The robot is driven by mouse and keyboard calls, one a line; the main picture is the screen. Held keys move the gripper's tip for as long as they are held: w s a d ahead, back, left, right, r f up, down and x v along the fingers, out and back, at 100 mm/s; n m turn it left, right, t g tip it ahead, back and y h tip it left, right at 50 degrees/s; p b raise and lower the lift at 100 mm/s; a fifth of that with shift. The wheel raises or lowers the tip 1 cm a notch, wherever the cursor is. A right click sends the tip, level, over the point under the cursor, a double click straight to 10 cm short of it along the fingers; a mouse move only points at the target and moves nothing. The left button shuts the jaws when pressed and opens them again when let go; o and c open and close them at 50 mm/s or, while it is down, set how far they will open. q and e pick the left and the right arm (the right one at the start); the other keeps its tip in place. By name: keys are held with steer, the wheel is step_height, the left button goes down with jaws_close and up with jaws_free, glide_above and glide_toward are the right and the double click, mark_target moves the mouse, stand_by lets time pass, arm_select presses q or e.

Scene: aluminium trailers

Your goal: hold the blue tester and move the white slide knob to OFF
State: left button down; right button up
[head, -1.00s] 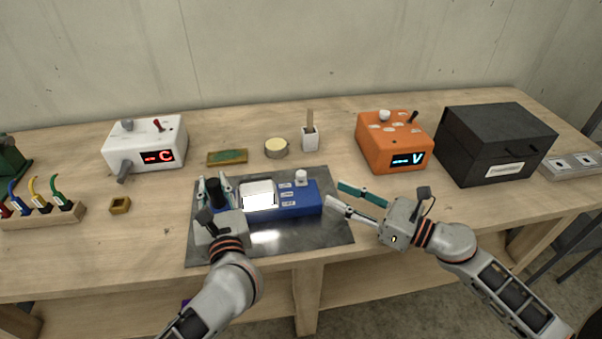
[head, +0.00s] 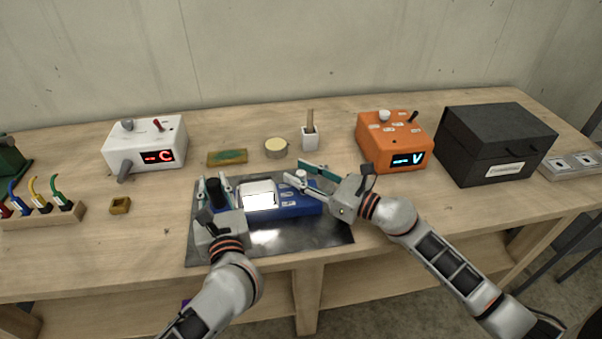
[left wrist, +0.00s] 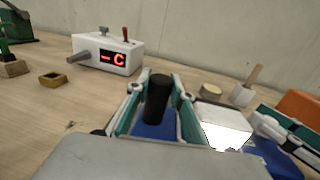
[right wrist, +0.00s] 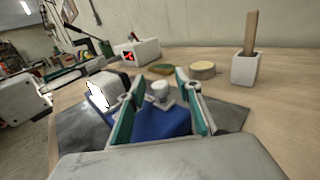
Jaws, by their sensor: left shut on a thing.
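The blue tester (head: 290,209) lies on a dark metal mat, with a white-framed lit display (head: 259,197) and a black post at its left end. My left gripper (head: 214,188) is shut on the black post, which also shows between its fingers in the left wrist view (left wrist: 157,98). The white slide knob (head: 300,176) sits at the tester's right end. My right gripper (head: 304,178) is open, its fingers on either side of the knob; in the right wrist view the knob (right wrist: 161,92) stands between them. I cannot tell if either finger touches it. The OFF marking is unreadable.
Behind stand a white box (head: 146,146) with a red "C" display, a green-topped block (head: 227,157), a round tin (head: 276,148) and a white brush holder (head: 310,139). An orange box (head: 393,142) and a black case (head: 494,145) are at right.

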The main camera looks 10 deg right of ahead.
mark_target(306, 202)
jaws_close()
arm_select(q)
steer(key=shift+a, duration=0.1)
arm_select(e)
steer(key=s, duration=0.6)
steer(key=shift+s, duration=0.2)
jaws_free()
